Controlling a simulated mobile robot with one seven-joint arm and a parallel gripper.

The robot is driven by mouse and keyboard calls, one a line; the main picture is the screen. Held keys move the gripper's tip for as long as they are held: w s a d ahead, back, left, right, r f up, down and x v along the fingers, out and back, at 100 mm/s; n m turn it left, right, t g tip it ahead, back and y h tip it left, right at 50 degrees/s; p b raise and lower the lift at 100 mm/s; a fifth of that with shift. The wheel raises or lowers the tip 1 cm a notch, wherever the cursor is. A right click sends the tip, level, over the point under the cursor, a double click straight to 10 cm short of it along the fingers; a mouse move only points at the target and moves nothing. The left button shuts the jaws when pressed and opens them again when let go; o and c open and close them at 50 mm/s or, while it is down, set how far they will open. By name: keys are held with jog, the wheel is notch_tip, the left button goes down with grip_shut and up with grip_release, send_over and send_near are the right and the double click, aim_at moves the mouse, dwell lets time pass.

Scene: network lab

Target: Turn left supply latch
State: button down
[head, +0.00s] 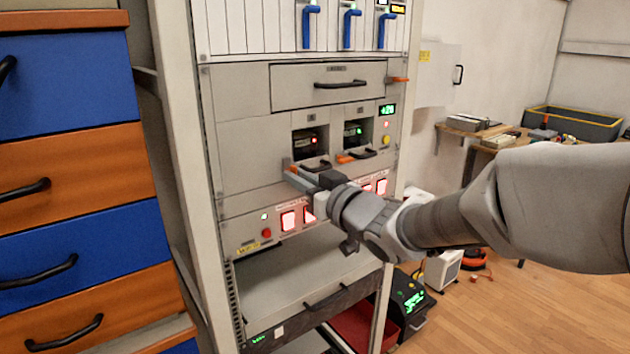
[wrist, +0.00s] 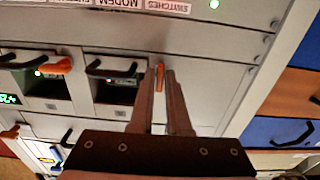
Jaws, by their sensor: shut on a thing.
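The left supply (head: 309,143) is a dark unit with a red light and black handle in the rack's left bay. Its orange latch (wrist: 160,78) shows between my fingertips in the wrist view. My gripper (wrist: 160,77) is shut on this latch. In the wrist view the latch stands upright, in line with the fingers. In the head view my gripper (head: 300,176) reaches the panel just below and left of the left supply, hiding most of the latch. The right supply (head: 354,132) has a green light; its orange latch (head: 345,158) lies roughly level, in the wrist view too (wrist: 56,68).
A drawer (head: 328,85) is above the supplies. Lit red switches (head: 288,220) sit on the panel below, close under my gripper. Blue and orange drawers (head: 70,160) stand at the left. A bench (head: 480,137) is at the back right; floor is open at the lower right.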

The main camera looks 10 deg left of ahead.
dwell(0.3)
jog(key=c, duration=0.9)
grip_release()
jog(key=p+v, duration=0.2)
jog(key=v, duration=1.5)
jog(key=shift+s+d, duration=0.1)
jog(key=shift+s, duration=0.15)
